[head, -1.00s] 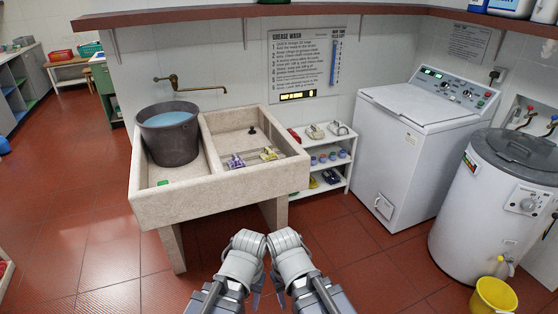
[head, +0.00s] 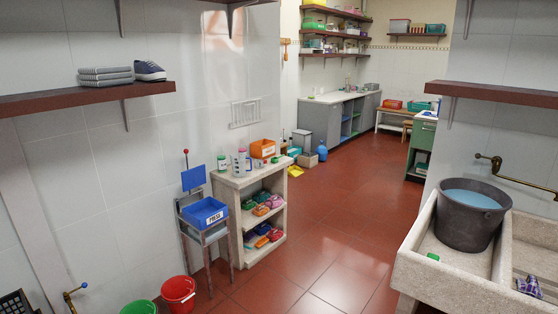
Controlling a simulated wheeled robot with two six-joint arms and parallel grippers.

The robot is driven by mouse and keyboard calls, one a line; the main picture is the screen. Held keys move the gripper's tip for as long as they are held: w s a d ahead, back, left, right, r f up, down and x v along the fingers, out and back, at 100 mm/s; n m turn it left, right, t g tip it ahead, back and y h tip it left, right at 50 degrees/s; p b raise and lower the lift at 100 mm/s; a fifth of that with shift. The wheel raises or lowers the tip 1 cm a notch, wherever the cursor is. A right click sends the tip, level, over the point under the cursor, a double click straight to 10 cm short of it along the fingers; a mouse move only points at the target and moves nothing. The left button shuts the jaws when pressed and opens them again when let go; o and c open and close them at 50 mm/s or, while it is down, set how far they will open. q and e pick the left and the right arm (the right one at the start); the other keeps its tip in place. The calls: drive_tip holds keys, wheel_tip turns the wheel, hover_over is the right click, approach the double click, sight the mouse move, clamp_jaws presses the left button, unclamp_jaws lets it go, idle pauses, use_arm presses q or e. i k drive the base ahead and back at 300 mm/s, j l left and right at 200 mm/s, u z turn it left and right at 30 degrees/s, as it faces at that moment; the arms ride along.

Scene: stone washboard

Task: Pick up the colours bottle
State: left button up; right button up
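No bottle can be read as the colours bottle; labels are too small. On top of the pale shelf unit (head: 272,179) left of centre stand a small white container with a green top (head: 222,163) and a larger whitish jug-like container (head: 241,163). An orange bin (head: 263,148) sits behind them. Neither of my grippers shows in the head view now.
A blue PEGS tray (head: 204,213) sits on a stand left of the shelf unit, with a red bucket (head: 179,294) and green bucket (head: 139,307) below. The stone sink (head: 450,285) with a dark bucket of water (head: 470,222) is at right. Red floor (head: 330,240) between is clear.

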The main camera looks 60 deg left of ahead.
sight(242, 148)
drive_tip(key=i+l+u, duration=0.1)
drive_tip(key=u, duration=2.15)
drive_tip(key=i+l, duration=0.05)
